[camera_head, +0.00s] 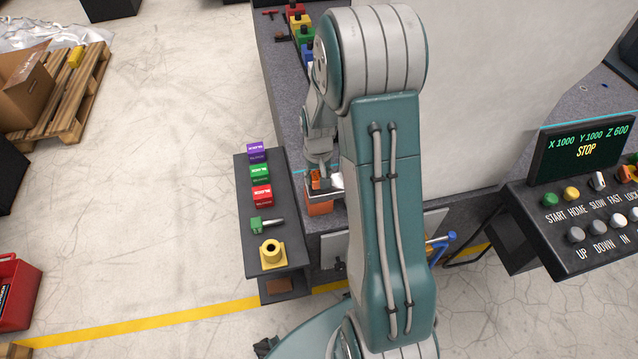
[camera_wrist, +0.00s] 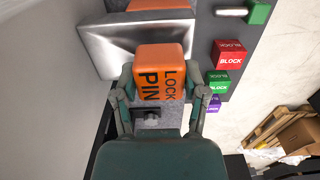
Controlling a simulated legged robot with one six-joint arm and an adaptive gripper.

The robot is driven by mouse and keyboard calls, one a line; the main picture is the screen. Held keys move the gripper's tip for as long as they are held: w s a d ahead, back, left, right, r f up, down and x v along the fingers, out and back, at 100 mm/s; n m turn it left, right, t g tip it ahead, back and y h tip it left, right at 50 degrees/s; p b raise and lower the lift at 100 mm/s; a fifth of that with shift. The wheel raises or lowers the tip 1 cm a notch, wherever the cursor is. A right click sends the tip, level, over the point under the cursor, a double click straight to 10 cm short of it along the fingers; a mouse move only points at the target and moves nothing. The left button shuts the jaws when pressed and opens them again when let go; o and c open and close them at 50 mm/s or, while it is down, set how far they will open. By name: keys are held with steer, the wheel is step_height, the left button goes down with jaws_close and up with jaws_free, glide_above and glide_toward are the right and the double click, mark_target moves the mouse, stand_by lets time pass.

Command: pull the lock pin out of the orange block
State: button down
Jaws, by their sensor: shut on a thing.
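The lock pin's orange head (camera_wrist: 160,66), lettered LOCK PIN, fills the space between my gripper's (camera_wrist: 161,88) two fingers in the wrist view. The fingers are shut on its sides. In the head view the pin head (camera_head: 316,179) shows small and orange below my gripper (camera_head: 318,168). The orange block (camera_head: 319,208) is just below it at the granite's edge, with a pale metal plate between them. In the wrist view part of the orange block (camera_wrist: 160,5) shows beyond the metal plate (camera_wrist: 105,42). The pin's shaft is hidden, so its depth in the block cannot be told.
A dark side bench (camera_head: 247,200) carries purple (camera_head: 256,151), green (camera_head: 260,173) and red (camera_head: 262,195) blocks, a green-headed metal pin (camera_head: 262,225) and a yellow socket (camera_head: 272,254). A control panel (camera_head: 585,215) stands at the right.

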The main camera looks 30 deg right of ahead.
steer(key=shift+r, duration=0.25)
steer(key=shift+r, duration=5.05)
